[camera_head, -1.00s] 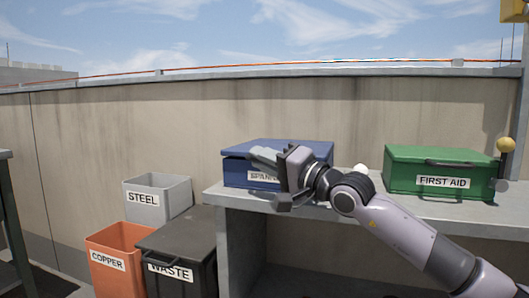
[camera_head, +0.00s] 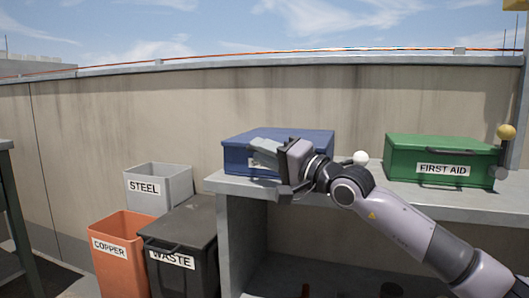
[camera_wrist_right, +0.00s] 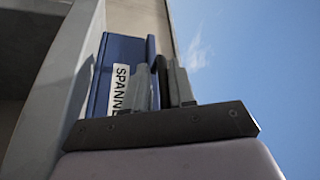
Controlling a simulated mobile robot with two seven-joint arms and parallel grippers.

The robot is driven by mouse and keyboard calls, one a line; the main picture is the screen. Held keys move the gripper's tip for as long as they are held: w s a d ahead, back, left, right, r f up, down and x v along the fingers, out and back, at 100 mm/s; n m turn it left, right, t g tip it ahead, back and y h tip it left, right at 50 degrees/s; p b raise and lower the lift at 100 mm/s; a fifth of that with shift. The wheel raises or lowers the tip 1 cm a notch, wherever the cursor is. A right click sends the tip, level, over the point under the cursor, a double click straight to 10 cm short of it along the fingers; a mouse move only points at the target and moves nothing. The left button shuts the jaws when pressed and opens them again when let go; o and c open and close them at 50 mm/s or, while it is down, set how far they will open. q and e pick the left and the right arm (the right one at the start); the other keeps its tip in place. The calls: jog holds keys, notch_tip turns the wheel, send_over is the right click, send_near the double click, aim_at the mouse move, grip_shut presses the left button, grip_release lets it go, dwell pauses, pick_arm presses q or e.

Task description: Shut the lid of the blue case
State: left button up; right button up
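The blue case (camera_head: 315,151) sits on the grey counter at the middle of the head view. Its lid (camera_head: 300,134) lies flat on top, and I see no clear gap under it. Its white label is partly hidden by my right gripper; in the wrist view the case (camera_wrist_right: 122,52) shows the label from the side. My right gripper (camera_head: 257,146) is in front of the case's left part, at about lid height, pointing left. My left gripper is out of view.
A green first aid case (camera_head: 398,160) stands on the counter (camera_head: 480,207) at right, with a white knob (camera_head: 360,158) between the cases. Steel (camera_head: 160,185), copper (camera_head: 118,262) and waste (camera_head: 185,240) bins stand on the floor at left. A wall runs behind.

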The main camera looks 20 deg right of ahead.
pick_arm(q)
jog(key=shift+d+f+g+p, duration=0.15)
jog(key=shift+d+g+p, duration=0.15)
jog(key=shift+p, duration=0.1)
pick_arm(e)
jog(key=v, duration=0.7)
